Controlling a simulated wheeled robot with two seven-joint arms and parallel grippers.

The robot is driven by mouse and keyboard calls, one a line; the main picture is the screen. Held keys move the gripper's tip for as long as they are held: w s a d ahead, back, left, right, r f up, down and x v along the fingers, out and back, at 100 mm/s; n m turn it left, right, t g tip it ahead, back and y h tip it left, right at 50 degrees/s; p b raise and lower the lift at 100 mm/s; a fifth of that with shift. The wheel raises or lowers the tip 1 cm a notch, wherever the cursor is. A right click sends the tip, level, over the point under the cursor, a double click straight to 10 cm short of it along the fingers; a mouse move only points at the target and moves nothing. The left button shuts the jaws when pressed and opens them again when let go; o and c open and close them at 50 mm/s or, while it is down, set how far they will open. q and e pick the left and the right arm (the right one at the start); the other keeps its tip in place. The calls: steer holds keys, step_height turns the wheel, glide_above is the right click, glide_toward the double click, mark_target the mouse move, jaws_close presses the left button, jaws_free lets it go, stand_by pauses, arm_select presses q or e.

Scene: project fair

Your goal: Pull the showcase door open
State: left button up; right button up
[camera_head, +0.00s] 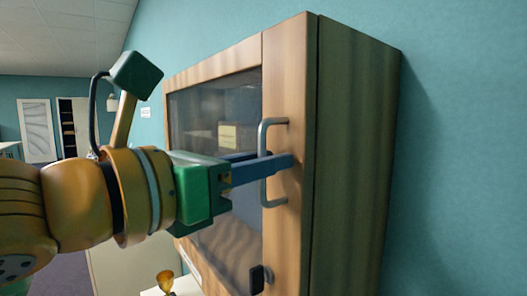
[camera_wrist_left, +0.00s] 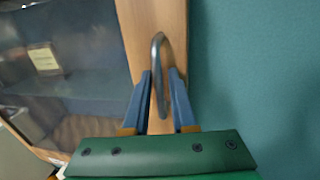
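The showcase (camera_head: 355,150) is a wooden cabinet on the teal wall. Its glass-paned door (camera_head: 287,75) looks shut, with no gap visible at its edge. A grey vertical bar handle (camera_head: 264,135) is on the door's right stile. My left gripper (camera_head: 280,162) is at the handle's middle, its blue fingers pointing at the door. In the left wrist view the handle (camera_wrist_left: 158,70) stands between the two fingers (camera_wrist_left: 160,95), which are apart with slim gaps beside the bar. The fingers' exact contact with the bar is hard to see. My right gripper is not in view.
A small black piece (camera_head: 257,279) sits low on the door stile. A gold cup-like object (camera_head: 165,281) stands on a white surface below left of the cabinet. Boxes show dimly behind the glass. The wall right of the cabinet is bare.

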arm_select(q)
steer(key=shift+a, duration=0.15)
jaws_close()
stand_by(1.2)
